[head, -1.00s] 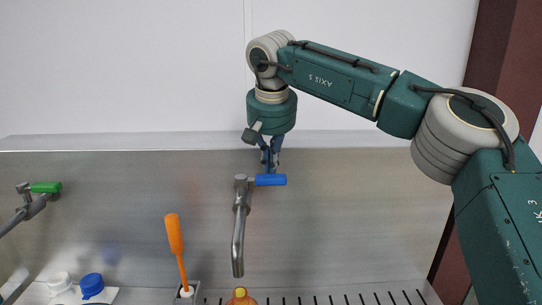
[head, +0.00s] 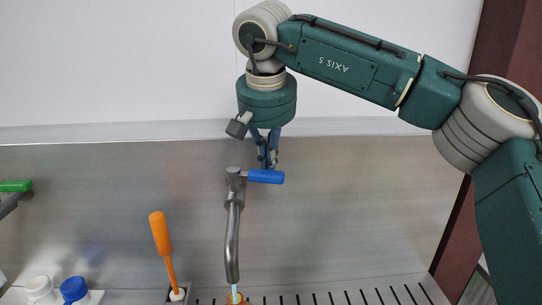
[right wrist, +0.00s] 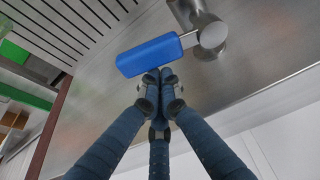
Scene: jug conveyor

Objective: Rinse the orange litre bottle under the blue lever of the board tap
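The board tap (head: 233,225) has a grey bent spout and a blue lever (head: 266,177) pointing right. A thin pale stream (head: 235,289) shows below the spout. My right gripper (head: 268,165) points down just above the lever. In the right wrist view the fingertips (right wrist: 160,76) meet at the edge of the blue lever (right wrist: 150,55), with nothing between them. They appear to touch it. My left gripper is out of view.
An orange-handled brush (head: 161,240) stands in a holder left of the tap. White (head: 39,290) and blue (head: 74,290) caps show at lower left, below a green lever (head: 15,186). A slotted grate (head: 330,297) runs along the bottom right.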

